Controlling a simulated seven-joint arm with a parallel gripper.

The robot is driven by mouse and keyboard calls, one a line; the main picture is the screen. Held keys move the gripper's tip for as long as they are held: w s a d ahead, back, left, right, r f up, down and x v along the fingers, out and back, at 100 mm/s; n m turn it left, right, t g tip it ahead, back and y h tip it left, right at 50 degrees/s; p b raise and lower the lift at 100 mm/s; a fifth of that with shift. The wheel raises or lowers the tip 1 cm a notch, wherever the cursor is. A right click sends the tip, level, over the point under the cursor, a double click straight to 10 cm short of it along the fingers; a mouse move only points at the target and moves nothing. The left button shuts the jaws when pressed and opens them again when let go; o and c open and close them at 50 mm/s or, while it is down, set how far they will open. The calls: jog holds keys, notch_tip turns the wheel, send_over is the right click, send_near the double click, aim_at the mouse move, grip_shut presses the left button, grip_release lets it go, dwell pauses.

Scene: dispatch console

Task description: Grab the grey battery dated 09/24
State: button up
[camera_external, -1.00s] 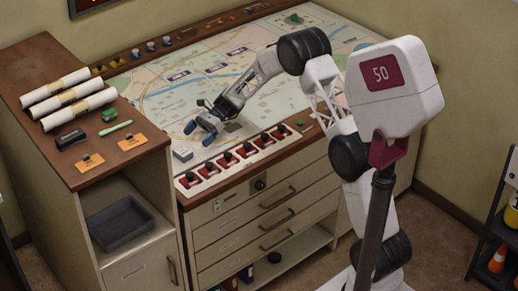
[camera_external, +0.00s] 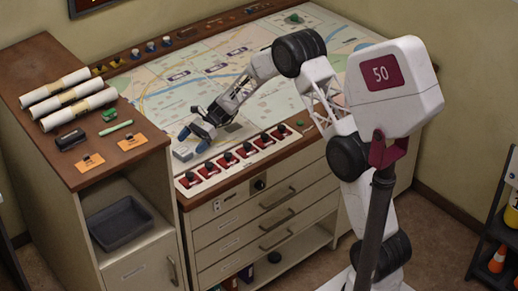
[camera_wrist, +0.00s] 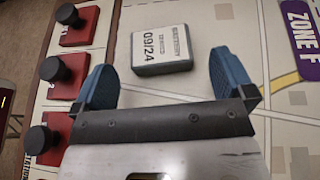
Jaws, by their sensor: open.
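The grey battery (camera_wrist: 161,50) lies on the map table, and its white label reads 09/24 in the wrist view. In the external view the battery (camera_external: 183,154) is a small grey block near the table's front left corner. My gripper (camera_wrist: 163,78) has two blue fingers spread apart, one on each side of the battery's line. The battery lies ahead of the gap, with clear space to both fingers. In the external view my gripper (camera_external: 192,140) hangs just behind and right of the battery. It holds nothing.
A row of red switches with black knobs (camera_external: 230,160) runs along the table's front edge; some (camera_wrist: 64,67) stand close to the left finger in the wrist view. The map (camera_external: 160,105) is mostly bare. A wooden cabinet (camera_external: 50,55) with rolled papers stands left.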

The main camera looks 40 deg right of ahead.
aim_at(184, 150)
jog(key=shift+x, duration=2.1)
jog(key=shift+c, duration=0.2)
jog(key=c, duration=1)
